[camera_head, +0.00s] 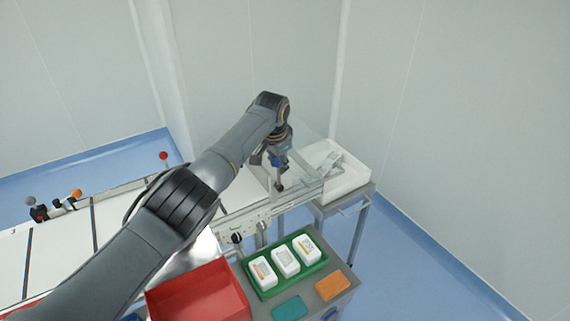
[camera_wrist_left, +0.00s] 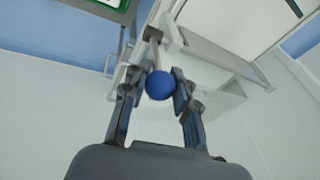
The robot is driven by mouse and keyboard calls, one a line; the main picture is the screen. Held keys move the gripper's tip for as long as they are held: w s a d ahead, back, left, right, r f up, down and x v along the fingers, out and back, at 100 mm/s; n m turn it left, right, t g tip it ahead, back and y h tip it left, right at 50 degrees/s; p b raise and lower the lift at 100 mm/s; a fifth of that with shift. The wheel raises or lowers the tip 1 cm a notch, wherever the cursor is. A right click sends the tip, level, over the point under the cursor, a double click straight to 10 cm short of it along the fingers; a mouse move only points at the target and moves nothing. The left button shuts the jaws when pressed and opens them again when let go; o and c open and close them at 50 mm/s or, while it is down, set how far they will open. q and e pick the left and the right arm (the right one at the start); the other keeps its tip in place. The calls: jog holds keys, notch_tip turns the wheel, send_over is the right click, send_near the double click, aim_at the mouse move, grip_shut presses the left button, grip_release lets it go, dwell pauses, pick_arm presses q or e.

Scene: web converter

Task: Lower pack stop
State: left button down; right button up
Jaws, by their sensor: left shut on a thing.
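The pack stop shows in the left wrist view as a pale rod with a round blue knob (camera_wrist_left: 159,85). The knob is between the two dark fingers of my left gripper (camera_wrist_left: 158,80), which is shut on it. In the head view my left gripper (camera_head: 277,161) is over the far end of the conveyor (camera_head: 240,197), with a spot of blue between its fingers. The gripper and arm hide part of the stop's rod and mount. My right gripper is in neither view.
A white bin (camera_head: 345,183) stands beyond the conveyor's end. A green tray (camera_head: 262,292) with three white packs, a red bin (camera_head: 200,290), a teal block (camera_head: 290,308) and an orange block (camera_head: 332,286) are in front. A red-knobbed lever (camera_head: 163,156) stands left.

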pick_arm(q)
jog(key=shift+w+r, duration=0.1)
jog(key=shift+r, duration=0.05)
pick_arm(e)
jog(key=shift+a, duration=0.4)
pick_arm(q)
jog(key=c, duration=1.3)
grip_release()
jog(key=shift+o, duration=1.3)
jog(key=shift+d, duration=0.1)
jog(key=v, duration=1.2)
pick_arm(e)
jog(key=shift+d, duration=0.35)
pick_arm(q)
jog(key=shift+d, duration=0.1)
